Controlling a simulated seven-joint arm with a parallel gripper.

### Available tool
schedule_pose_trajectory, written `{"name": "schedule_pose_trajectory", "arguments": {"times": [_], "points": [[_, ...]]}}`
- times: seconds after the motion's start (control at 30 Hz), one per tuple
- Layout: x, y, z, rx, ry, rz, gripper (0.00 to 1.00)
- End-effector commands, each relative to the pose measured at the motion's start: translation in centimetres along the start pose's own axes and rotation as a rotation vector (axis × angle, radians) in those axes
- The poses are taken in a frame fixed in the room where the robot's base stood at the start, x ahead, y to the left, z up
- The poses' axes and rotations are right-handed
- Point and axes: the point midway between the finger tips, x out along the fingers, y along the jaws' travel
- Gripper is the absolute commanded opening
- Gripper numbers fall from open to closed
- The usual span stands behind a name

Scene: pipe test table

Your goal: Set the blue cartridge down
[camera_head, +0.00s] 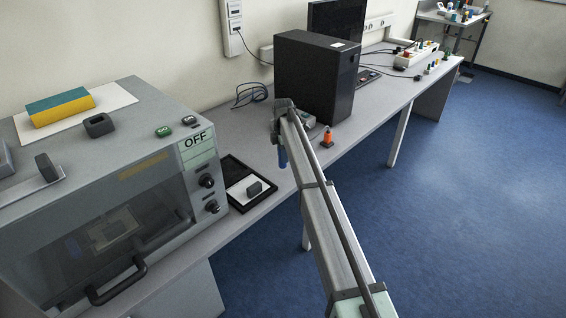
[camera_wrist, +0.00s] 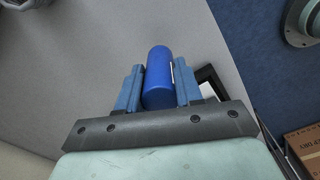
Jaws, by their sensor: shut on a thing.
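The blue cartridge (camera_wrist: 158,68) is a smooth, round-ended cylinder in the wrist view. My gripper (camera_wrist: 158,85) is shut on it, with one blue finger on each side. The grey table top (camera_wrist: 95,50) lies behind the cartridge, and I cannot tell how large the gap between them is. In the head view my gripper (camera_head: 282,157) is over the table between the black tray and the computer tower. The arm hides most of it there, and I cannot make out the cartridge apart from the blue fingers.
A black tray (camera_head: 234,164) with a white insert and a dark block lies left of my gripper. The grey machine (camera_head: 120,185) marked OFF stands further left. A black computer tower (camera_head: 318,77) stands behind, and an orange piece (camera_head: 327,138) is to the right. The table edge is close.

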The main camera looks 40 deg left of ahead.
Motion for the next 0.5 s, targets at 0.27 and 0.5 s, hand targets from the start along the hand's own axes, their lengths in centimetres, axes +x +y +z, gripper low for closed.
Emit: {"name": "schedule_pose_trajectory", "arguments": {"times": [0.27, 0.5], "points": [[2.9, 0.0, 0.0, 0.001, 0.0, -0.002, 0.04], [3.7, 0.0, 0.0, 0.001, 0.0, 0.0, 0.04]]}}
